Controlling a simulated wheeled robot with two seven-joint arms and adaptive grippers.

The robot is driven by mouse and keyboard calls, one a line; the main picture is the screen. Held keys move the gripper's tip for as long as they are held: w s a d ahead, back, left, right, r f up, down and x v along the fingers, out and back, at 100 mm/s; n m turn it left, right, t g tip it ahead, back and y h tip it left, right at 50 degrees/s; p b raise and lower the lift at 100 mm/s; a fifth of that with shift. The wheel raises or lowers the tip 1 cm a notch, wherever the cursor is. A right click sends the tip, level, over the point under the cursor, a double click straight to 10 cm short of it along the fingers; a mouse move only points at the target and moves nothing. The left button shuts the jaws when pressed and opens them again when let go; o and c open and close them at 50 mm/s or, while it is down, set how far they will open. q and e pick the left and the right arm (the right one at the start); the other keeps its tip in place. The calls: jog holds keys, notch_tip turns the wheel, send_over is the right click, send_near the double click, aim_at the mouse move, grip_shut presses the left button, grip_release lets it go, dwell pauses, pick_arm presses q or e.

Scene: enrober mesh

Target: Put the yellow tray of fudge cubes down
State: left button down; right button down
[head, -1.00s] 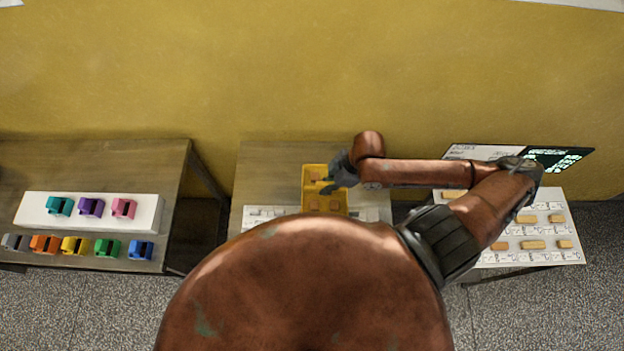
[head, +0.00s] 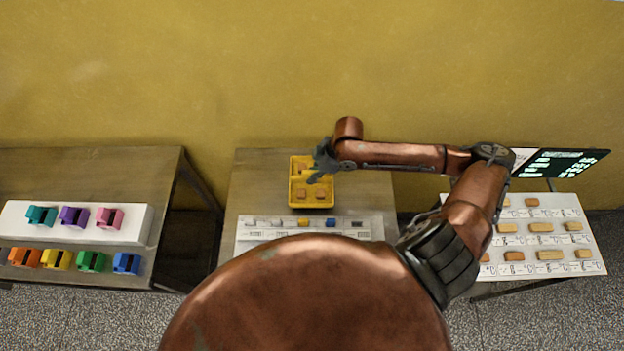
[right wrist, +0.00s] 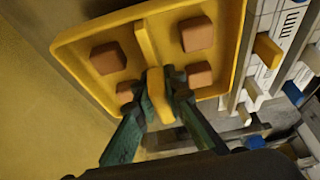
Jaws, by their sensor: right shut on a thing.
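The yellow tray (head: 312,206) of brown fudge cubes is over the back part of the middle table (head: 260,185). I cannot tell whether its underside touches the table. In the right wrist view the gripper (right wrist: 160,96) is shut on the upright yellow grip at the end of the tray's middle divider. Several fudge cubes (right wrist: 195,34) lie in the tray on both sides of the divider. My left gripper is not in view.
A white strip (head: 288,235) with small coloured pieces lies in front of the tray. The left table (head: 100,175) carries coloured blocks on and before a white step. The right white table (head: 560,215) holds tan bars, with a dark screen (head: 560,163) behind. Bare tabletop lies left of the tray.

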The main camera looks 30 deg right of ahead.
jog(key=shift+w+f, duration=0.4)
jog(key=shift+f, duration=1.5)
jog(key=c, duration=2)
grip_release()
jog(key=shift+s+f, duration=0.1)
jog(key=shift+f, duration=0.05)
